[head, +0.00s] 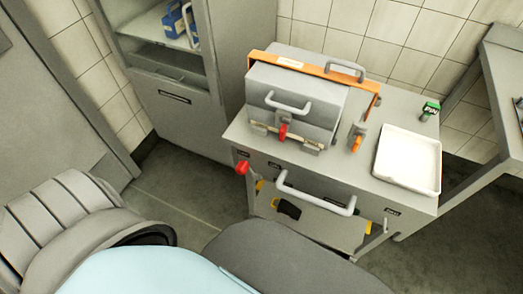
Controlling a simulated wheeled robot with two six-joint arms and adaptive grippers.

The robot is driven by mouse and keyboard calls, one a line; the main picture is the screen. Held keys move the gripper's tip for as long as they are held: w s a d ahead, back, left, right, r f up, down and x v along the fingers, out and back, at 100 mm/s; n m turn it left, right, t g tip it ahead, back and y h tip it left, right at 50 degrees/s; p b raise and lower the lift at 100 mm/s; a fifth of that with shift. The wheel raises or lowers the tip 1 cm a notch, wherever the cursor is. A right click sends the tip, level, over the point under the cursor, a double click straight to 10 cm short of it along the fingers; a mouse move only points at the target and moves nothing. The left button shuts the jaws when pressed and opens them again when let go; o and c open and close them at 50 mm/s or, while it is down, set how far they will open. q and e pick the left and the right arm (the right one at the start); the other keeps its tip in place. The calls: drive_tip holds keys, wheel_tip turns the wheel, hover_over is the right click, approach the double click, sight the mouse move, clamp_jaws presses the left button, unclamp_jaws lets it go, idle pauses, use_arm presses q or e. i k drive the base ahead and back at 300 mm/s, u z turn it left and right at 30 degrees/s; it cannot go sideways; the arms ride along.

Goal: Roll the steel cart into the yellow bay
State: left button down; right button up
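A grey metal unit (400,199) with a flat top and a pale bar handle (315,197) on its front stands right of centre. It could be the steel cart, but I see no wheels and cannot be sure. A red knob (241,168) sticks out at its left front corner. Small yellow patches (366,227) show on its front, partly behind the handle. I cannot make out a yellow bay on the floor. Neither of my grippers is in view.
On the unit stand a grey case (291,93) with an orange strap, a white tray (408,160) and a small green item (429,110). A tall grey cabinet (174,110) stands behind left. A bench (503,60) is at right. Grey floor (190,195) is clear at left centre.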

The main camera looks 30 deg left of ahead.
sight(336, 192)
drive_tip(key=u, duration=0.3)
drive_tip(key=k, duration=0.35)
drive_tip(key=z, duration=0.05)
drive_tip(key=i, duration=0.35)
drive_tip(key=u, duration=1.3)
drive_tip(key=k, duration=1.05)
drive_tip(key=z, duration=1.95)
